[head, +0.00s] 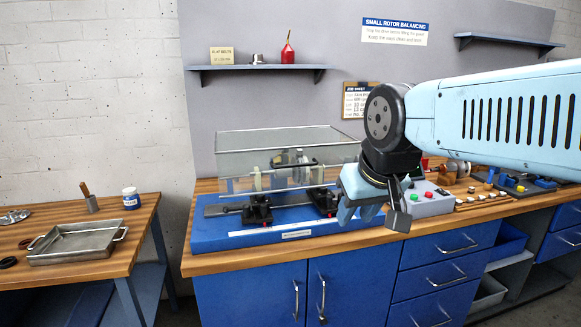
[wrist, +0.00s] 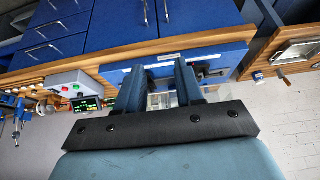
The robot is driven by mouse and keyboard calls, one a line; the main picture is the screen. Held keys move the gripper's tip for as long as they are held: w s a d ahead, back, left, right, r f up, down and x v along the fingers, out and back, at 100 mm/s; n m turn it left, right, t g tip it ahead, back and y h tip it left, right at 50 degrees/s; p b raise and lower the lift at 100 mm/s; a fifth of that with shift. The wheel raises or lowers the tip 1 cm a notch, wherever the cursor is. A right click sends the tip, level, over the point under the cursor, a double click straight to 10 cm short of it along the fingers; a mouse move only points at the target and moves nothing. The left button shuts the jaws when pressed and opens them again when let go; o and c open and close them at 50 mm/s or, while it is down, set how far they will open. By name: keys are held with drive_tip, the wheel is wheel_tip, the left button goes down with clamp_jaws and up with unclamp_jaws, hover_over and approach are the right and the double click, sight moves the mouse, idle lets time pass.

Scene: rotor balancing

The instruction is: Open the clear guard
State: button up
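My gripper (head: 374,214) is at the guard's front right side in the head view, fingers pointing down, and hides that corner. In the wrist view my gripper (wrist: 159,68) has its two fingers apart with nothing clearly held between them. The blue base also shows beyond the fingers (wrist: 218,58). I cannot tell whether a finger touches the guard.
A grey control box (head: 428,203) with buttons stands right of the machine, close to my gripper. A metal tray (head: 75,243) sits on the separate left table. A shelf (head: 255,68) hangs above the guard.

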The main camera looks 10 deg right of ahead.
drive_tip(key=n+t+h, duration=0.6)
drive_tip(key=n+h, duration=0.5)
drive_tip(key=h, duration=0.1)
approach(296, 166)
drive_tip(key=x, duration=1.1)
drive_tip(key=shift+c, duration=0.5)
clamp_jaws()
